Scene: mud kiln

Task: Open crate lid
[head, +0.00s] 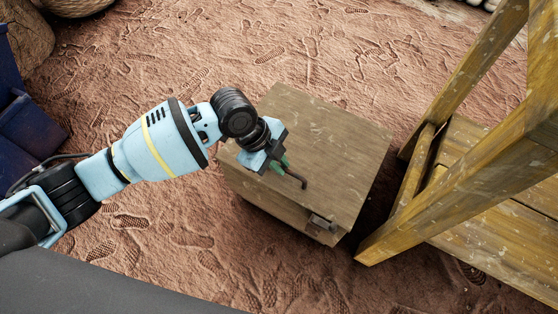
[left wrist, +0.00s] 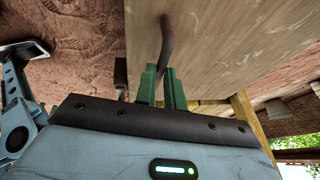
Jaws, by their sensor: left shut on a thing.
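The wooden crate (head: 325,135) stands on the ground in the middle of the head view, with its flat lid lying shut on top. A metal latch (head: 320,222) shows on its near side. My left gripper (head: 281,167) is over the near left part of the lid, its green fingers shut on a dark bent metal handle (head: 297,182). In the left wrist view the handle (left wrist: 167,40) rises from between the green fingertips (left wrist: 161,85), close to the lid's plank surface (left wrist: 225,45). How the handle joins the lid is hidden. My right gripper is not in view.
A wooden frame with posts and a low shelf (head: 490,235) stands close to the right of the crate. A blue container (head: 28,125) and a large brown rounded pot (head: 28,35) are at the left. Footprinted reddish ground (head: 180,240) is clear in front.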

